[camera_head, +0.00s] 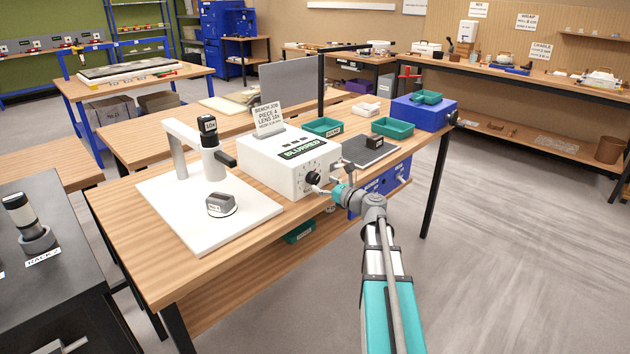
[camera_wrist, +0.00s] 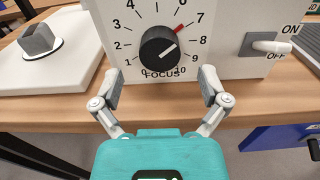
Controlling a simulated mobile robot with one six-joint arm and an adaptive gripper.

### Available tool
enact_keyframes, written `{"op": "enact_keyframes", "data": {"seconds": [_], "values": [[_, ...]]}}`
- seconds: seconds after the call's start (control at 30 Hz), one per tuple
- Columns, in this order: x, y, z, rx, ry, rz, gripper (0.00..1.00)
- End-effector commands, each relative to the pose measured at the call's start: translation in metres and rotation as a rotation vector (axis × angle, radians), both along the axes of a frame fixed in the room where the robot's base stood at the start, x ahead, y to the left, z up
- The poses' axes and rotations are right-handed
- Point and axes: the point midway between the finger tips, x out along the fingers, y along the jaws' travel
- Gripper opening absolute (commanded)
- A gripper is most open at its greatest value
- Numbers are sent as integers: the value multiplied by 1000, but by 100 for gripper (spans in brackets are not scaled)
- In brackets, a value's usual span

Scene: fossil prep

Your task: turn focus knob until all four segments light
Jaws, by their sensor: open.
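The focus knob (camera_wrist: 158,46) is a round black dial on the front of a white box (camera_head: 280,165), ringed by a number scale. Its white line points up and right, and a red mark sits near the 7. The knob also shows in the head view (camera_head: 312,178). The box's display (camera_head: 304,149) reads BLURRED; the dark segments above it are too small to tell whether any is lit. My gripper (camera_wrist: 161,86) is open and empty. Its fingers are spread just below the knob, one on each side, and do not appear to touch it.
An ON/OFF switch (camera_wrist: 266,45) is right of the knob. A microscope (camera_head: 210,150) and a grey piece (camera_head: 221,204) stand on a white base (camera_head: 180,215) to the left. Green trays (camera_head: 393,127) and a blue box (camera_head: 425,110) are behind right.

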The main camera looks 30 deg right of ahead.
Motion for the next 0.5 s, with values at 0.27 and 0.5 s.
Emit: {"op": "enact_keyframes", "data": {"seconds": [0.27, 0.5], "values": [[30, 11, 0, 0, 0, 1, 94], [36, 13, 0, 0, 0, 0, 94]]}}
